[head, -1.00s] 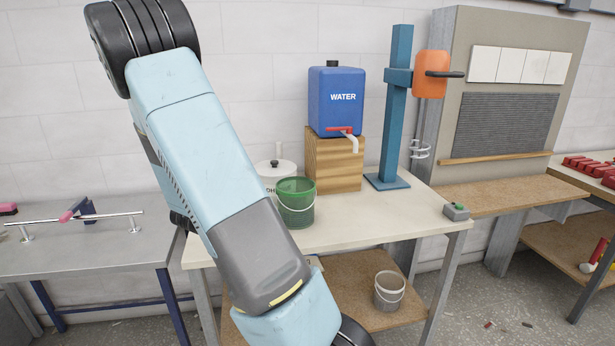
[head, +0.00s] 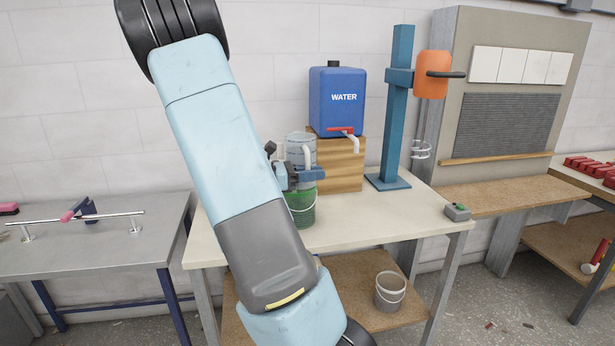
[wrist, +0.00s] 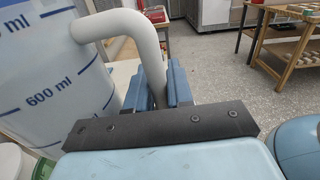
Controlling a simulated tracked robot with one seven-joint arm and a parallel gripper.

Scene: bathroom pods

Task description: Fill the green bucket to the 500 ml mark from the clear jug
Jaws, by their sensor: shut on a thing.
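The clear jug (head: 301,148) is upright in the head view, just above and behind the green bucket (head: 301,212). In the wrist view the jug (wrist: 45,75) shows blue marks, one reading 600 ml, and a thick pale handle (wrist: 118,25). My gripper (head: 303,176) is shut on the handle; its blue fingers (wrist: 158,88) are around it in the wrist view. The bucket stands on the white table, its upper part partly hidden by my gripper. The water level in the jug and the bucket's inside cannot be made out.
A blue water container (head: 337,100) with a red tap stands on a wooden block (head: 345,165) right of the jug. A blue stand (head: 396,120) is farther right. A grey pail (head: 389,291) sits on the lower shelf.

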